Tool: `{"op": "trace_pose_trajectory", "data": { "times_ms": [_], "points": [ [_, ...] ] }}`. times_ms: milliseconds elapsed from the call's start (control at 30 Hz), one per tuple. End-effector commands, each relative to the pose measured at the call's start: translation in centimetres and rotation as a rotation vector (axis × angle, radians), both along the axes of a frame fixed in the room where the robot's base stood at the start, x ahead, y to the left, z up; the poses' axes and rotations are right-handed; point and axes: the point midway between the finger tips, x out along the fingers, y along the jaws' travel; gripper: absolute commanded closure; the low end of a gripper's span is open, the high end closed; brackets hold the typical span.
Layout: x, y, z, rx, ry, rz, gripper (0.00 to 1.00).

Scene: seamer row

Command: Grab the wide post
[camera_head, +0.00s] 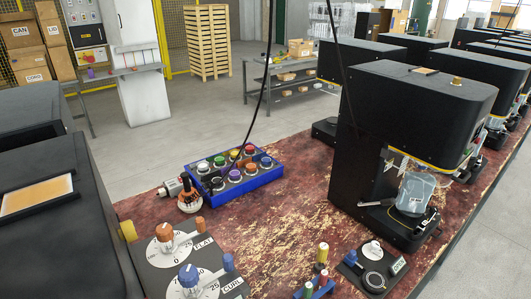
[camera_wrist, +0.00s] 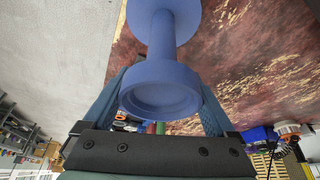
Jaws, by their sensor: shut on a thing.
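A blue spool-shaped post (camera_wrist: 165,45) fills the upper middle of the wrist view. It has a wide round end with a shallow recess near me, a narrower stem, and another wide end at the top edge. My gripper (camera_wrist: 163,84) has one finger on each side of the near wide end and is shut on it. The finger tips are partly hidden by the post. My gripper does not show in the head view, and I cannot tell which thing there, if any, is this post.
In the head view, a worn red bench (camera_head: 270,225) carries a blue button box (camera_head: 236,178), an orange dial (camera_head: 165,240) and blue dial (camera_head: 190,278), small coloured pegs (camera_head: 322,253) and a black seamer (camera_head: 400,110). The bench's middle is mostly clear.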

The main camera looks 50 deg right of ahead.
Motion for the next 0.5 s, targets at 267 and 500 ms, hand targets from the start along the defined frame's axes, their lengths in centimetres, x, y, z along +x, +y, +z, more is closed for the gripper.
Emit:
{"op": "trace_pose_trajectory", "data": {
  "times_ms": [267, 500],
  "points": [
    [0.07, -0.03, 0.08, -0.001, -0.001, -0.001, 1.0],
    [0.1, -0.05, 0.4, -0.002, -0.002, 0.0, 1.0]
  ]
}}
